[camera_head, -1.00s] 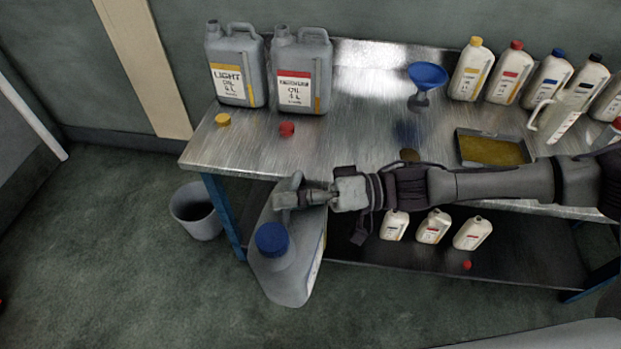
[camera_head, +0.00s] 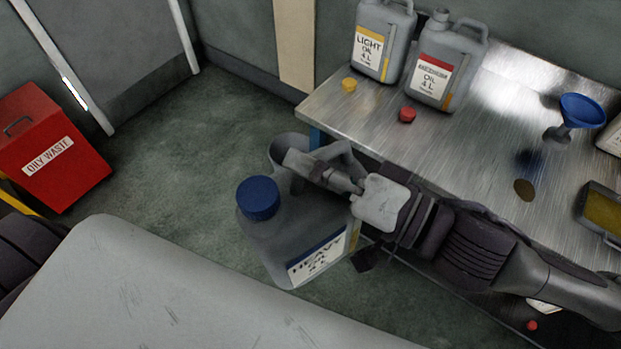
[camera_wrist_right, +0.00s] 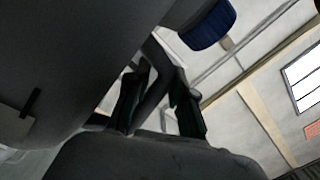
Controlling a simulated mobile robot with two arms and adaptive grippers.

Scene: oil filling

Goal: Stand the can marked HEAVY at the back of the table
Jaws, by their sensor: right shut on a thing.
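The grey can marked HEAVY (camera_head: 292,240) has a blue cap and a blue-banded label. It hangs in the air in front of the table's left end, slightly tilted. My right gripper (camera_head: 318,170) is shut on its handle, as the right wrist view also shows with both fingers (camera_wrist_right: 160,105) around the handle and the blue cap (camera_wrist_right: 207,25) above. The table (camera_head: 440,140) is bare metal on top. At its back left stand the LIGHT can (camera_head: 382,42) and a red-banded can (camera_head: 446,65), side by side. My left gripper is not in view.
A yellow cap (camera_head: 349,85) and a red cap (camera_head: 407,115) lie in front of the standing cans. A blue funnel (camera_head: 580,110) and a tray (camera_head: 602,210) are further right. A red oily waste bin (camera_head: 50,150) stands at the left.

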